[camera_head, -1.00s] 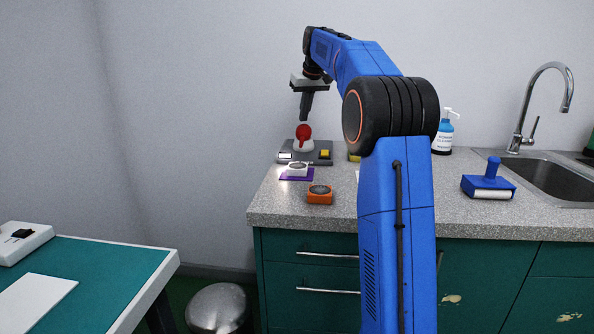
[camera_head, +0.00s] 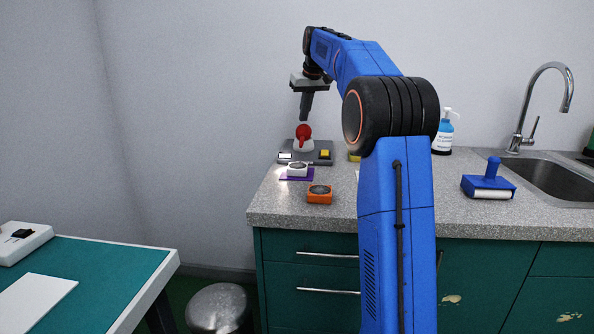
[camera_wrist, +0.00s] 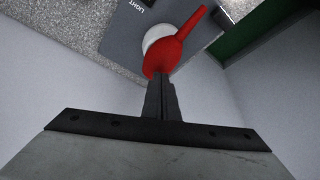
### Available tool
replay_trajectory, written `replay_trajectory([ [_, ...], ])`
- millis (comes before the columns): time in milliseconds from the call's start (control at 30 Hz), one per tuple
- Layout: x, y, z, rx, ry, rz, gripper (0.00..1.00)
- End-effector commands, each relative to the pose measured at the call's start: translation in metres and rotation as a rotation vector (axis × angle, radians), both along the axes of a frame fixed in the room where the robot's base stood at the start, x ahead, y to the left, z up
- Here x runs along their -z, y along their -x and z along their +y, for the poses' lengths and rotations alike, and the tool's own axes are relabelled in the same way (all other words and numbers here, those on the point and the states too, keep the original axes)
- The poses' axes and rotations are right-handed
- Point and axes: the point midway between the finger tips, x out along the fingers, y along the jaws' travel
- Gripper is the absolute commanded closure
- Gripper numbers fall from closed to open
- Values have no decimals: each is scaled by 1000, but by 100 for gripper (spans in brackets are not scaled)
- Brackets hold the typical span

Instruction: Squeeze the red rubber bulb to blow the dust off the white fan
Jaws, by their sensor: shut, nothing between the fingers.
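The red rubber bulb (camera_head: 303,131) sits on a pale round holder (camera_head: 303,145) on a grey base plate (camera_head: 321,156) at the back left of the counter. In the wrist view the bulb (camera_wrist: 166,50) has a tapered nozzle pointing to the upper right. My gripper (camera_head: 305,119) points down just above the bulb. Its fingers are together and empty; in the wrist view the fingertips (camera_wrist: 161,76) overlap the bulb's near end, and I cannot tell whether they touch it. The white fan (camera_head: 298,169) lies on a purple mat (camera_head: 297,178) in front of the plate.
An orange fan (camera_head: 320,194) sits nearer the counter's front edge. The plate carries a yellow block (camera_head: 325,154). A blue lint roller (camera_head: 488,181), a pump bottle (camera_head: 443,134) and a sink (camera_head: 555,178) are to the right. My arm hides part of the counter.

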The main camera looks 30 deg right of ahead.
Motion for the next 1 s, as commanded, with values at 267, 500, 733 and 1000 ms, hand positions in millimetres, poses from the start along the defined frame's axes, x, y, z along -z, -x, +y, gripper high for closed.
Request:
replay_trajectory([
  [267,8,0,0,0,0,0,100],
  [500,18,0,0,0,0,1,100],
  [733,27,0,0,0,-1,2,100],
  [1000,25,0,0,0,0,2,100],
])
